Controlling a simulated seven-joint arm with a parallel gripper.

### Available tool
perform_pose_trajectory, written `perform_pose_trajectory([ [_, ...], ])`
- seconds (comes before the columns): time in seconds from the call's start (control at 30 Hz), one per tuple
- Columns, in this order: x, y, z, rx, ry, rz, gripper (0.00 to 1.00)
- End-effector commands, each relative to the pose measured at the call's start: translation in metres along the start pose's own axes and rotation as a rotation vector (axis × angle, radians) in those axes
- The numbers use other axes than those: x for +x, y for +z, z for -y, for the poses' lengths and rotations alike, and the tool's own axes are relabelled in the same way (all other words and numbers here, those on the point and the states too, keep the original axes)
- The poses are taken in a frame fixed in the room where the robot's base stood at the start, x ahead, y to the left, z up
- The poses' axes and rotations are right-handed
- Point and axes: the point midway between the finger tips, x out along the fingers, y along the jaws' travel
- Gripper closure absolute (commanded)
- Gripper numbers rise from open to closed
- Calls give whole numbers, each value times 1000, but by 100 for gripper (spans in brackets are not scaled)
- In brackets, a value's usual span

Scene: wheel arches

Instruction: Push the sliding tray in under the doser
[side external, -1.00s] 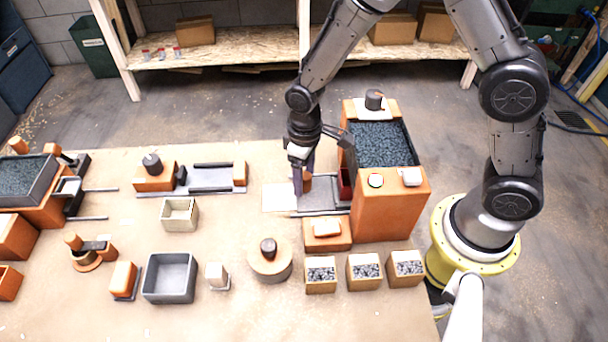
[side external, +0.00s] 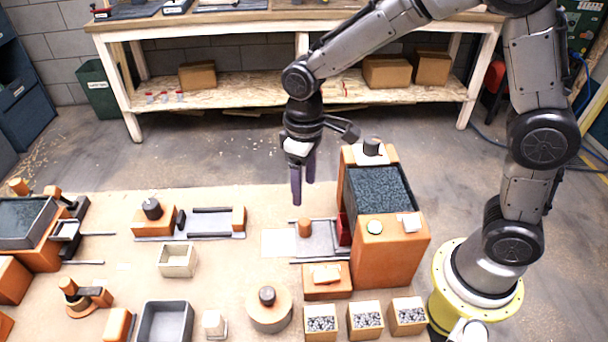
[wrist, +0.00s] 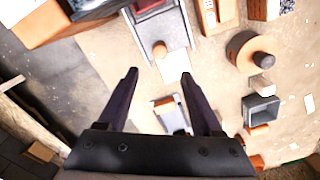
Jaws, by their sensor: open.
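The doser (side external: 385,252) is an orange block with a hopper of dark gravel on top, right of centre in the side view. The sliding tray's round orange knob (side external: 304,227) stands at the left end of the grey slideway (side external: 322,240), which runs to the doser's left face. A dark red part (side external: 343,229) shows in the doser's opening; how far the tray reaches inside is hidden. My gripper (side external: 303,192) is open and empty, above and apart from the knob. The wrist view shows the knob (wrist: 160,50) beyond my open fingers (wrist: 158,75).
An orange block (side external: 327,289) and several gravel boxes (side external: 366,318) stand in front. A pale sheet (side external: 278,243) lies left of the slideway. A round wooden piece (side external: 269,312) and a beige box (side external: 178,260) stand further left.

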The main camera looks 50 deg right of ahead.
Motion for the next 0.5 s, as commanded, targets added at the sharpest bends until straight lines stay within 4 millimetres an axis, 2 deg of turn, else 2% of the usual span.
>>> perform_pose_trajectory([
  [0.17, -16, 0, 0, 0, 0, -2, 33],
  [0.5, -18, 0, 0, 0, 0, -1, 33],
])
